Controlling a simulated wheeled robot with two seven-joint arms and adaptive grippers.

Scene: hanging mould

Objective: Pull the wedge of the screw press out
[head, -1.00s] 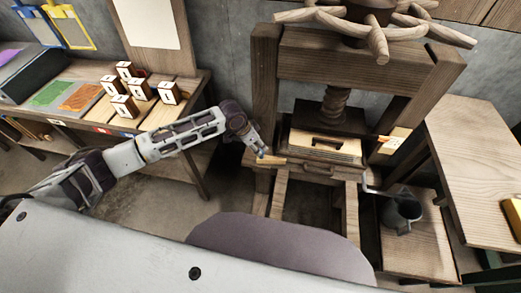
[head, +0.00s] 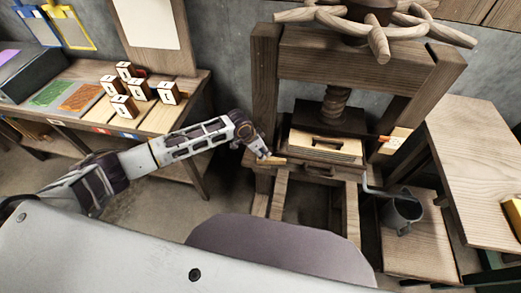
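The screw press (head: 345,55) stands at the centre right, with its wooden screw (head: 336,97) lowered into the frame. A small pale wooden piece, which looks like the wedge (head: 276,161), sticks out at the left of the press bed. My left gripper (head: 262,153) is at the outer end of this piece, touching or nearly touching it. The fingers are too small to tell whether they are closed on it. A pale slotted wooden block (head: 325,146) lies under the press plate. My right gripper is not in view.
A grey jug-like vessel (head: 402,212) is beside the press at the lower right, near a thin bent rod. A wooden table (head: 470,160) stands at the right. A bench at the left holds several lettered blocks (head: 125,106). A pale block with an orange tip (head: 395,141) is at the press's right post.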

